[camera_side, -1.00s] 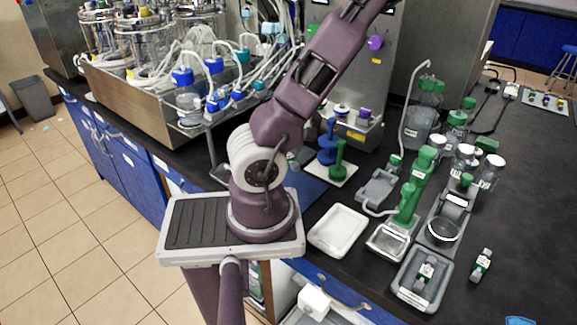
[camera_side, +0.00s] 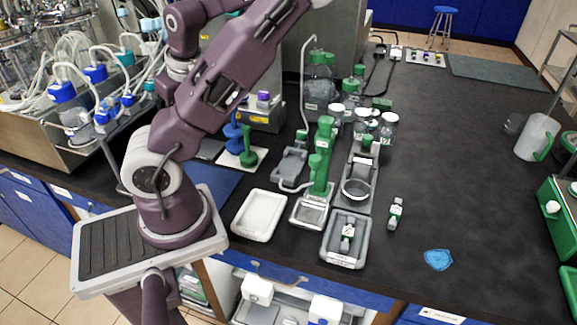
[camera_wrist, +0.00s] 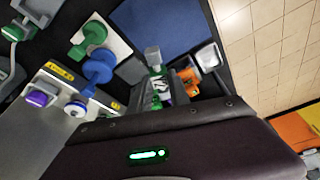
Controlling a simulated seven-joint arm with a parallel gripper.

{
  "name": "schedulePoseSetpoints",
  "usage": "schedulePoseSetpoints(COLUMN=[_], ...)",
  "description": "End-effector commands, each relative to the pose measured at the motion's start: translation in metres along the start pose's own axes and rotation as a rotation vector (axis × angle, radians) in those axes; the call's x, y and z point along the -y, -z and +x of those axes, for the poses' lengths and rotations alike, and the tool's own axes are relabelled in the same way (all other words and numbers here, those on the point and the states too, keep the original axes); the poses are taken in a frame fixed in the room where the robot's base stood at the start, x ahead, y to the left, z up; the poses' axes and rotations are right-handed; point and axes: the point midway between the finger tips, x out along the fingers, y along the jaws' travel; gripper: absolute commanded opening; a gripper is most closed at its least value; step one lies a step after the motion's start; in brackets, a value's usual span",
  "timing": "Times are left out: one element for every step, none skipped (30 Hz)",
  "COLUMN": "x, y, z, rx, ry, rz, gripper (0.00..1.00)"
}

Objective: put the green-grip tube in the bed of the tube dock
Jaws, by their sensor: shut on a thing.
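In the wrist view my gripper (camera_wrist: 172,88) is shut on a small tube (camera_wrist: 153,58) with a grey end and a green band. The fingers and my wrist hide its lower part. In the side view my gripper is hidden behind my arm. A grey holder with a looping pale hose (camera_side: 289,165) stands left of the tall green-handled device; it looks like the tube dock, but I cannot read its label. The held tube is apart from it. Similar green-banded vials lie in a grey tray (camera_side: 329,254) and on the bench (camera_side: 395,213).
A white tray (camera_side: 259,215) and a green-handled device (camera_side: 320,175) stand near the front edge. Lidded jars stand behind. The bench at right is mostly clear.

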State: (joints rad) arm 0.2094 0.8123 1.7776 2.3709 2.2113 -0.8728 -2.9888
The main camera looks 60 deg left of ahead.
Motion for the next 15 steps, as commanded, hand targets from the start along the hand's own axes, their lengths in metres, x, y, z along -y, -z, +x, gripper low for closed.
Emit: schedulePoseSetpoints(x=[-0.009, -0.015, -0.022, -0.027, -0.033, -0.041, -0.048, -0.054, -0.063, -0.071, -0.079, -0.089, -0.098, -0.105, -0.116], y=[-0.002, -0.004, -0.005, -0.007, -0.009, -0.011, -0.014, -0.017, -0.021, -0.024, -0.029, -0.034, -0.040, -0.045, -0.053], z=[0.000, 0.000, 0.000, 0.000, 0.000, 0.000, -0.001, -0.001, -0.002, -0.002, -0.003, -0.005, -0.006, -0.008, -0.010], rx=[0.002, 0.002, 0.002, 0.003, 0.003, 0.001, 0.002, 0.003, 0.001, 0.002, 0.002, 0.001, 0.001, 0.002, 0.001], ry=[-0.018, -0.029, -0.042, -0.052, -0.062, -0.077, -0.088, -0.100, -0.116, -0.130, -0.143, -0.161, -0.176, -0.190, -0.209], rz=[0.055, 0.085, 0.128, 0.160, 0.192, 0.238, 0.274, 0.311, 0.363, 0.405, 0.448, 0.506, 0.552, 0.596, 0.656], gripper=[0.00, 0.00, 0.00, 0.00, 0.00, 0.00, 0.00, 0.00, 0.00, 0.00, 0.00, 0.00, 0.00, 0.00, 0.00])
